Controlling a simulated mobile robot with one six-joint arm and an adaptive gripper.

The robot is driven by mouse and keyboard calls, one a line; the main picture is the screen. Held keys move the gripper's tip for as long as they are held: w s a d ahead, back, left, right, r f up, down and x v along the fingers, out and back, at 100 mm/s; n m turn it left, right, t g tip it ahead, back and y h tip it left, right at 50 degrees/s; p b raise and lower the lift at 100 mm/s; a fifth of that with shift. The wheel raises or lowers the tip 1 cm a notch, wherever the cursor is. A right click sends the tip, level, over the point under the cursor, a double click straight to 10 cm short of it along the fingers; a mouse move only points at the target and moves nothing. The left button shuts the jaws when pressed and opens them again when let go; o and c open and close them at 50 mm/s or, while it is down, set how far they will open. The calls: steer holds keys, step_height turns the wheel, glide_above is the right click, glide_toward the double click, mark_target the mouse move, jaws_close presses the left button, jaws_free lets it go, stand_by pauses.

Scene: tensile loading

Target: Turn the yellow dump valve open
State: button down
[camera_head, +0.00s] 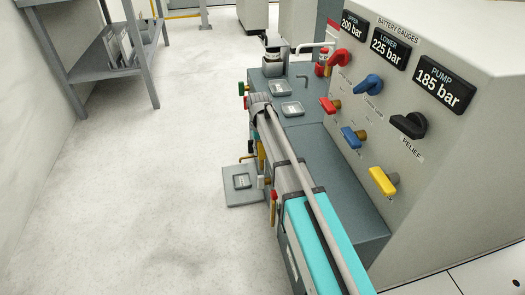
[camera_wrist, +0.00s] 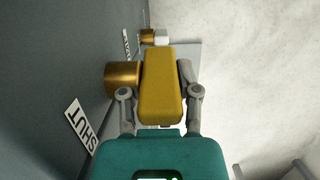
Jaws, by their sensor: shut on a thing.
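The yellow dump valve handle (camera_wrist: 162,88) fills the middle of the wrist view, its long side running away from my palm. A brass stem (camera_wrist: 122,78) joins it to a dark grey wall on the left. My gripper (camera_wrist: 163,72) is shut on the handle, with one grey finger on each side. The left fingertip is partly hidden by the stem and handle. A white label reading SHUT (camera_wrist: 80,127) is on the wall nearer my palm. A second label (camera_wrist: 126,42) farther along is too slanted to read.
Another brass fitting with a white part (camera_wrist: 160,36) lies beyond the handle. In the head view, a light control panel (camera_head: 440,175) with red, blue, black and yellow knobs stands right of the grey bench (camera_head: 345,190). Open floor (camera_head: 150,150) and a shelf (camera_head: 100,58) are left.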

steer(key=shift+w+f+g, duration=0.15)
steer(key=shift+g, duration=0.45)
steer(key=shift+g+b, duration=0.3)
steer(key=shift+b, duration=0.05)
steer(key=c, duration=0.6)
jaws_free()
